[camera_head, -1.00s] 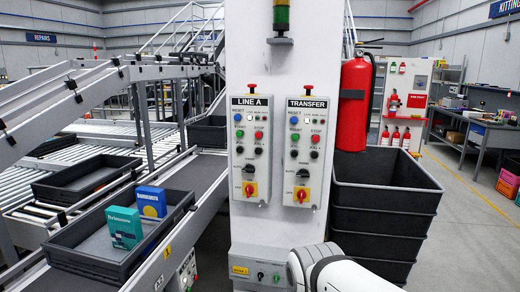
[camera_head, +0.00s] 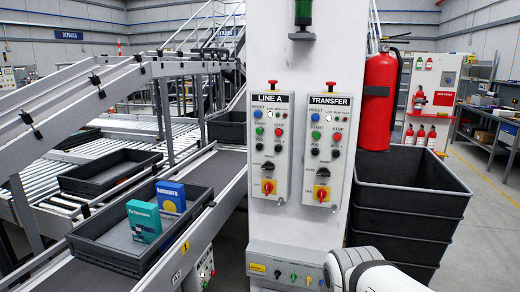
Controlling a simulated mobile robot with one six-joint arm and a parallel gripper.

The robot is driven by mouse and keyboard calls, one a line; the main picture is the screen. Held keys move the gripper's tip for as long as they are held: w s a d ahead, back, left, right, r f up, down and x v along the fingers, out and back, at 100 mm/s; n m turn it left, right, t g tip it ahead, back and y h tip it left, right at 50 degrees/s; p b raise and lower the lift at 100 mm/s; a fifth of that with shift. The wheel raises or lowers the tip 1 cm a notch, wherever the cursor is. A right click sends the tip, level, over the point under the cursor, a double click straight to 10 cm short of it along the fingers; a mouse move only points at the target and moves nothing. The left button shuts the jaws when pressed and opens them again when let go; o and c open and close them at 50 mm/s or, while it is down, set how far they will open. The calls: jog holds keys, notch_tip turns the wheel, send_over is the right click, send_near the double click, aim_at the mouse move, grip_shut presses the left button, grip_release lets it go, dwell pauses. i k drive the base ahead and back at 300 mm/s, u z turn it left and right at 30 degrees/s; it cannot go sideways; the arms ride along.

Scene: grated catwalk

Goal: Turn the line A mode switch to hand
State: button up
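The LINE A panel (camera_head: 281,148) is on the left of the white column's front face. A black selector knob (camera_head: 268,166) sits on its lower half, above a red handle on a yellow plate (camera_head: 268,187). The knob is too small to read its setting or labels, so I cannot tell which position it points to. My gripper is not in view; only my white arm link shows at the bottom right, below the panels and apart from them.
The similar TRANSFER panel (camera_head: 341,150) is right beside it. A grey box with small coloured knobs (camera_head: 283,270) is lower on the column. A fire extinguisher (camera_head: 379,98) and stacked black bins (camera_head: 408,185) stand right. A conveyor with a tote (camera_head: 105,262) runs along the left.

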aim_at(268, 166)
jog(key=z, duration=2.95)
jog(key=k, duration=0.85)
jog(key=u, duration=1.75)
jog(key=i, duration=0.95)
